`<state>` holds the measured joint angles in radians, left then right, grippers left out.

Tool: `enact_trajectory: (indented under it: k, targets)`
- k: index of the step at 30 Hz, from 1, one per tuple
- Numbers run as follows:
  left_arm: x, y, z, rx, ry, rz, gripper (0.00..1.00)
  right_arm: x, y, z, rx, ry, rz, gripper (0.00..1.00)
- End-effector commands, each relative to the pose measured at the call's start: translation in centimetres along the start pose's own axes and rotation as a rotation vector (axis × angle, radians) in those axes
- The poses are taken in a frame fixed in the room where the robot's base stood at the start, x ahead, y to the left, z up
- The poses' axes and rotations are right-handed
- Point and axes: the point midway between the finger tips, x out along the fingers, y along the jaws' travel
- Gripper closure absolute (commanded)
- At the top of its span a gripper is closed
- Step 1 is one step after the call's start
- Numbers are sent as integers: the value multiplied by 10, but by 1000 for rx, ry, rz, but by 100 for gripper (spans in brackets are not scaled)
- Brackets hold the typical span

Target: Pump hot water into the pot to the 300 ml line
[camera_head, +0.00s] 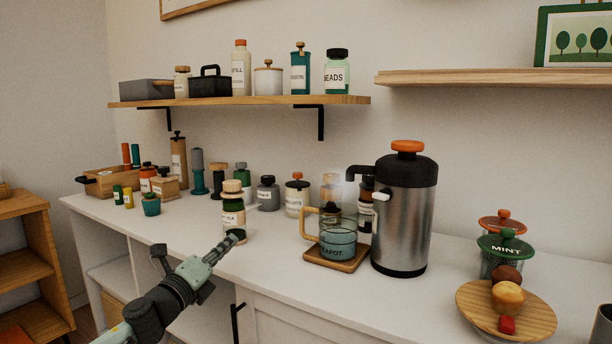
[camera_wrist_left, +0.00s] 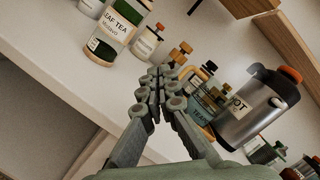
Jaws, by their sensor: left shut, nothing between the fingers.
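The steel hot-water dispenser (camera_head: 403,225) with a black top and orange knob stands upright on the white counter. Its black spout (camera_head: 358,171) reaches left, above the glass pot (camera_head: 338,243). The pot sits on a wooden coaster (camera_head: 325,262), with its wooden handle to the left. Pale haze hangs below the spout. The water level against the 300 ml line is too small to read. My left gripper (camera_head: 228,241) is shut and empty at the counter's front, left of the pot. The left wrist view shows its closed fingers (camera_wrist_left: 166,88), the dispenser (camera_wrist_left: 252,112) and the pot (camera_wrist_left: 198,112). My right gripper is out of view.
A leaf tea jar (camera_head: 233,217) stands just behind my left gripper. Several jars and a wooden box (camera_head: 108,184) line the back left. A wooden plate (camera_head: 470,308) with muffins and a mint jar (camera_head: 505,250) are at the right. A shelf (camera_head: 240,101) hangs above.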

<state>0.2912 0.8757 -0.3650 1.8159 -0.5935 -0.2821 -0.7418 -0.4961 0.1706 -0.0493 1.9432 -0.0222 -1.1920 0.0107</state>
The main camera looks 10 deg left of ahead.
Motion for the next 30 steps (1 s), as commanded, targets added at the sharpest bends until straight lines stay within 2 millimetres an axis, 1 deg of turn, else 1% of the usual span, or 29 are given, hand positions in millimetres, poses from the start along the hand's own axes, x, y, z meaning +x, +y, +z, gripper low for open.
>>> enact_trajectory:
  k: [1,2,3,5,6,8,9,11,12,14,15,17,18,20,21,23,24,26,27,30]
  targets:
    - [-25,51,-4,-141,-38,135,100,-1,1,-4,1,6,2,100]
    - [-38,76,-4,-219,-68,205,100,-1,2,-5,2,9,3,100]
    - [-57,106,-5,-310,-108,292,100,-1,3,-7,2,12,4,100]
    - [-87,146,-8,-428,-169,413,100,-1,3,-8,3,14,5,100]
    - [-108,170,-11,-497,-212,488,100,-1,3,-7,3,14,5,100]
    - [-140,202,-17,-590,-275,592,100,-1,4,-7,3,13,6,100]
    - [-160,220,-22,-646,-317,657,100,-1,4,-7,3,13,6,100]
    - [-193,245,-31,-726,-382,750,100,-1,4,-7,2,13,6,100]
    - [-214,259,-40,-779,-424,808,100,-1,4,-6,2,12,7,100]
    - [-246,277,-56,-858,-487,893,100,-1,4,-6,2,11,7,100]
    - [-267,287,-70,-914,-528,947,100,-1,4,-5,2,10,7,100]
    - [-298,298,-98,-1006,-586,1027,100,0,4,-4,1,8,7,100]
    - [-316,303,-118,-1068,-622,1075,100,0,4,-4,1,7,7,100]
    - [-337,304,-149,-1157,-663,1135,100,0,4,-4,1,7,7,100]
    - [-348,304,-169,-1213,-687,1170,100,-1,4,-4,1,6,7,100]
    - [-365,300,-201,-1296,-720,1225,100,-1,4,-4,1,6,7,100]
    - [-376,296,-222,-1352,-743,1259,100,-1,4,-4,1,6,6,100]
    - [-390,289,-252,-1430,-777,1312,100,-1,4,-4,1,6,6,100]
    - [-399,284,-270,-1481,-799,1345,100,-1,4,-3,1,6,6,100]
    - [-416,270,-306,-1575,-842,1412,100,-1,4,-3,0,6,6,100]
